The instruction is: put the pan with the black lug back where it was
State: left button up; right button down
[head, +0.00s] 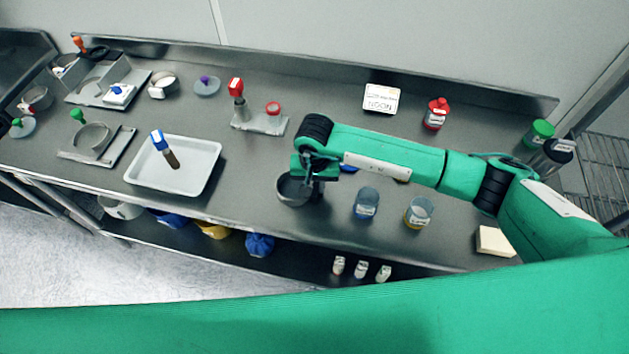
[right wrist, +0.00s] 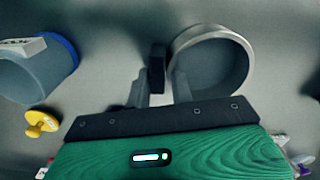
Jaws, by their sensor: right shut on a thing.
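The pan (head: 291,190) is a round grey metal dish near the front middle of the counter. In the right wrist view the pan (right wrist: 212,68) lies right of the fingers, with its black lug (right wrist: 157,68) at its left side. My right gripper (head: 318,184) is shut on the black lug; in the right wrist view its fingers (right wrist: 160,90) stand on either side of the lug. The pan looks empty. I cannot tell whether its bottom touches the counter. My left gripper is not in view.
A white tray (head: 205,184) with a blue-tagged brush (head: 165,148) stands left of the pan. A blue-rimmed cup (head: 367,203) and a yellow-filled cup (head: 418,212) stand to its right. A red-knobbed stand (head: 262,122) is behind. Another round pan (head: 92,138) sits far left on a grey plate.

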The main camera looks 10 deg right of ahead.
jog(key=shift+f, duration=0.15)
jog(key=c, duration=1.2)
grip_release()
jog(key=shift+r, duration=0.35)
notch_tip(320, 180, up, 12)
jog(key=b, duration=0.3)
jog(key=shift+f+b, duration=0.15)
jog(key=shift+b, duration=0.25)
